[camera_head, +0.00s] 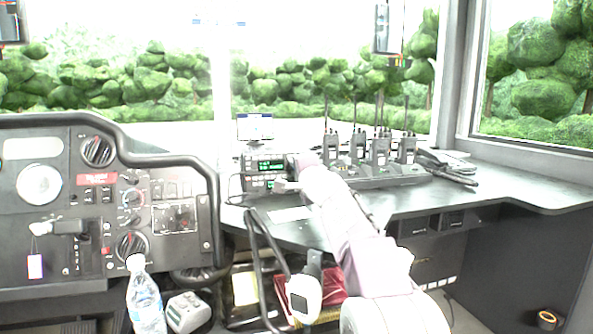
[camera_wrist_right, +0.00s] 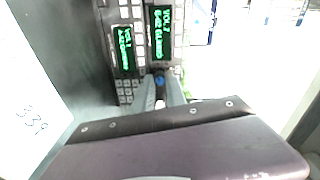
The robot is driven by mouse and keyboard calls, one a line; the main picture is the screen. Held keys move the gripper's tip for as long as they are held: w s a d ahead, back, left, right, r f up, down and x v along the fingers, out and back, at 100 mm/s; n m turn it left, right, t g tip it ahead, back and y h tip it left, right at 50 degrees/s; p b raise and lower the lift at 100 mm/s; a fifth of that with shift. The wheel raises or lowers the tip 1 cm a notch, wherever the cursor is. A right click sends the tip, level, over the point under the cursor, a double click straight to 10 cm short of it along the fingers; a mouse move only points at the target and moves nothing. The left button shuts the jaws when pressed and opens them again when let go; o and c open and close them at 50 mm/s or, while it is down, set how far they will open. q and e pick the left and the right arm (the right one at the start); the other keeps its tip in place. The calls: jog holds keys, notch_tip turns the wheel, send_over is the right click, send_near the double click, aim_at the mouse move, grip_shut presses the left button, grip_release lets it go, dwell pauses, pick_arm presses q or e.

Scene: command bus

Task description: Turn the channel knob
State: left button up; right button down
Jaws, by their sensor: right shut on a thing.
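A dark radio (camera_head: 250,160) with green lit displays stands on the dash shelf, left of the middle of the head view. In the right wrist view the radio (camera_wrist_right: 143,32) shows two green text screens and rows of buttons. A small dark knob with a blue mark (camera_wrist_right: 159,80) sits just below the larger screen, between my finger tips. My right gripper (camera_wrist_right: 160,92) is shut on this knob; in the head view the right gripper (camera_head: 284,186) is at the radio's front. The fingers hide part of the knob.
Several handheld radios (camera_head: 380,150) stand in a charger to the right, with a handset (camera_head: 455,170) beside them. A driver's dash (camera_head: 105,200) fills the left. A water bottle (camera_head: 145,300) stands below. A white paper (camera_head: 289,214) lies on the shelf in front of the radio.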

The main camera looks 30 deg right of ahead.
jog(key=shift+f, duration=0.1)
jog(key=c, duration=1.6)
grip_release()
jog(key=shift+s+a, duration=0.1)
jog(key=shift+s, duration=0.3)
jog(key=b+v, duration=0.1)
jog(key=v, duration=0.7)
jog(key=shift+s+b, duration=0.2)
jog(key=shift+b, duration=0.15)
